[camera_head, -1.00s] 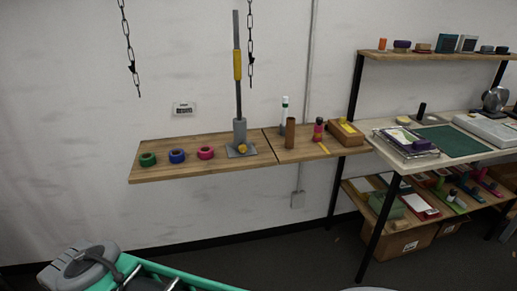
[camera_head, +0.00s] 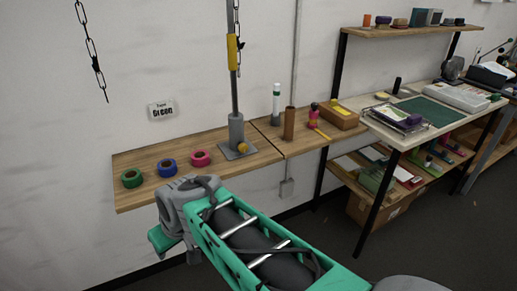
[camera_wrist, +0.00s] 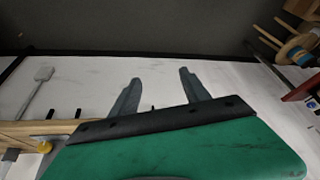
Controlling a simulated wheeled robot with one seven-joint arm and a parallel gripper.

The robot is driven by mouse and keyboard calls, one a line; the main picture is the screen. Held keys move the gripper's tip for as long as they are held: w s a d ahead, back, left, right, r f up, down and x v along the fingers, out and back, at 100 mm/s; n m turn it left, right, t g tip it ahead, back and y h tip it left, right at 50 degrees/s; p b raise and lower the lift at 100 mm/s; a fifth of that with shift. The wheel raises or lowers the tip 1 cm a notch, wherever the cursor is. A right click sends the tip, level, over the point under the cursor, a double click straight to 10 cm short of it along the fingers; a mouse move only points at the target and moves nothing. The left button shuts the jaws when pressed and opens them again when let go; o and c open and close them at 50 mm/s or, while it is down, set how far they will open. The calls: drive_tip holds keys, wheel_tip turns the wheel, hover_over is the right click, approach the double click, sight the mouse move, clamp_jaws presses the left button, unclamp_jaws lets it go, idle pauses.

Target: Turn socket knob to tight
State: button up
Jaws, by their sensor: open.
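A small yellow knob (camera_head: 242,147) sits low on the grey socket (camera_head: 236,128) on a plate on the wooden shelf. A grey pole (camera_head: 233,85) with a yellow sleeve (camera_head: 234,52) stands upright in the socket. In the wrist view, which looks upside down, the knob (camera_wrist: 43,147) shows at the lower left. My gripper (camera_wrist: 160,77) is open and empty, with its fingers apart and clear of the knob. In the head view my arm is in front of and below the shelf; the fingers are hidden. The knob's setting cannot be read.
Green (camera_head: 131,178), blue (camera_head: 167,167) and pink (camera_head: 201,158) tape rolls lie on the wooden shelf (camera_head: 130,200). A brown tube (camera_head: 289,123) stands right of the socket. A chain (camera_head: 91,55) hangs at the left. A loaded rack stands at the right.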

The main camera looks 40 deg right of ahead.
drive_tip(key=w+d+f+t+b, duration=0.2)
drive_tip(key=w+d, duration=0.3)
drive_tip(key=w, duration=0.2)
drive_tip(key=w+d+f+t+b, duration=0.1)
drive_tip(key=w+d+f+t, duration=0.15)
drive_tip(key=w+d, duration=0.35)
drive_tip(key=w+d+m+t, duration=0.1)
drive_tip(key=d, duration=0.4)
drive_tip(key=w+d+m+t+h+b, duration=0.1)
drive_tip(key=d+t, duration=0.1)
drive_tip(key=d, duration=0.3)
drive_tip(key=w+d+r+m+t+b, duration=0.1)
drive_tip(key=d+t, duration=0.1)
drive_tip(key=d, duration=0.3)
drive_tip(key=shift+w+d, duration=0.25)
drive_tip(key=shift+d, duration=0.05)
drive_tip(key=m+t+h+b, duration=0.1)
drive_tip(key=m+t+h, duration=0.2)
drive_tip(key=h, duration=0.2)
approach(244, 149)
drive_tip(key=shift+w+d+f, duration=0.15)
drive_tip(key=shift+w+d, duration=0.35)
drive_tip(key=shift+w, duration=0.2)
drive_tip(key=p+x, duration=0.1)
drive_tip(key=x, duration=0.6)
drive_tip(key=shift+a, duration=0.2)
drive_tip(key=shift+w+d, duration=0.1)
drive_tip(key=shift+w, duration=0.3)
